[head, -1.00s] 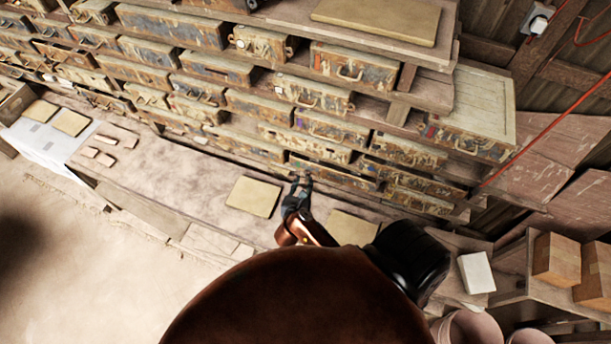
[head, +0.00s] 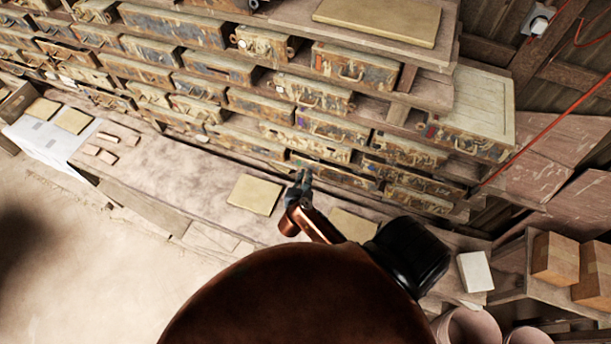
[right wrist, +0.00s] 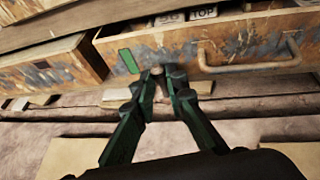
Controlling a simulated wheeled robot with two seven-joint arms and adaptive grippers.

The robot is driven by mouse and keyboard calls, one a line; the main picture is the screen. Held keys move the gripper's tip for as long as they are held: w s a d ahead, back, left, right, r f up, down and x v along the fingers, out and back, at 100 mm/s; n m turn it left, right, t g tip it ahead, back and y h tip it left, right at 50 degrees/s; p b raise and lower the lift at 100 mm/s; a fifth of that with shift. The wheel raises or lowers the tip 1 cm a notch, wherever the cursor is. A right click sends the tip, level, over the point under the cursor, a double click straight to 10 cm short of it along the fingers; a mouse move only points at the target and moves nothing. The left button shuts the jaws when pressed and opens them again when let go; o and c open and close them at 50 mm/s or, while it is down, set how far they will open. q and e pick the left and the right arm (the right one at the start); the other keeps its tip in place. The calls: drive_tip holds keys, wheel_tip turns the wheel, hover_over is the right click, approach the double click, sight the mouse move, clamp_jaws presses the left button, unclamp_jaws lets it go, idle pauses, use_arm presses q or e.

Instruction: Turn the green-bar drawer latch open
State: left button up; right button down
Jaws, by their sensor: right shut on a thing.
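The green bar (right wrist: 129,61) is a small upright mark on the worn, paint-flaked front of a drawer (right wrist: 220,45) in the right wrist view. A bent metal handle (right wrist: 250,66) is on the same front, to the right. My right gripper (right wrist: 160,82) is just below and right of the green bar, its fingers shut around a small brownish latch piece (right wrist: 157,71). The fingertips partly hide the latch, so its exact angle is unclear. In the head view my right gripper (head: 303,180) is at the lower drawer row. My left gripper is not in view.
A worn bench (head: 190,185) runs below the drawers, with a tan tile (head: 254,195) left of my right gripper and another tile (head: 352,226) to its right. Another drawer (right wrist: 50,65) adjoins on the left. Cardboard boxes (head: 556,258) stand at the far right.

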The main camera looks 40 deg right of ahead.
drive_tip(key=shift+w+a+n+g, duration=0.35)
drive_tip(key=shift+w+n+g, duration=0.25)
drive_tip(key=shift+n, duration=0.1)
drive_tip(key=shift+w+a+f+n+g+h, duration=0.1)
drive_tip(key=shift+w+a+n+g+h, duration=0.05)
drive_tip(key=shift+w+n+g+h, duration=0.35)
drive_tip(key=shift+s, duration=0.15)
drive_tip(key=c, duration=2.1)
unclamp_jaws()
